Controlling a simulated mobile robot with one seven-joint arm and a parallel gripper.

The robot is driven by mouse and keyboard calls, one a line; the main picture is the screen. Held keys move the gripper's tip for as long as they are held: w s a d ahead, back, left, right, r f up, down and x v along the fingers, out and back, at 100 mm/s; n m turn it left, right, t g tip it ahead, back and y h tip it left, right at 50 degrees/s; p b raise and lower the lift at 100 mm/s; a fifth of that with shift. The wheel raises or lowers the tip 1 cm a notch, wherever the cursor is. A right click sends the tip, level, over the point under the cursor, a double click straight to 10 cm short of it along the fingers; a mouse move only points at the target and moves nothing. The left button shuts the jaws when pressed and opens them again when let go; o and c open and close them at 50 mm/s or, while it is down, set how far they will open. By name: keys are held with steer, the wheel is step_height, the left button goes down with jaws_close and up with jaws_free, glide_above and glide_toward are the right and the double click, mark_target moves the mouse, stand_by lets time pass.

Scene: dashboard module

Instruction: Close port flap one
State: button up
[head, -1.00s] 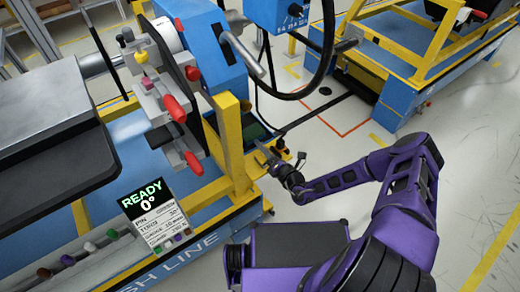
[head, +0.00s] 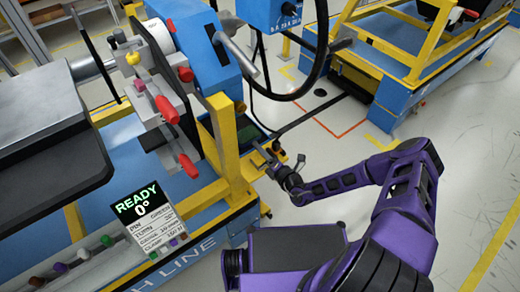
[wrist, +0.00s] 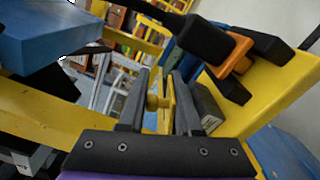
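I cannot make out a port flap in either view. A dark dashboard module (head: 50,150) is held at the left of the head view, beside a grey clamp fixture with red handles (head: 165,108). My gripper (head: 264,151) is right of the yellow frame post, low over a small yellow ledge. In the wrist view my gripper (wrist: 164,76) has its two dark fingers apart. A yellow upright with a small knob (wrist: 157,102) shows between them, and I see no clear grip on it.
The yellow frame post (head: 228,145) stands close to my gripper. A display reading READY 0° (head: 140,207) hangs on the blue line base. A blue box with a hanging black cable (head: 272,12) is above. The floor (head: 330,130) at right is mostly clear.

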steer(key=o, duration=0.4)
steer(key=shift+s+a, duration=0.1)
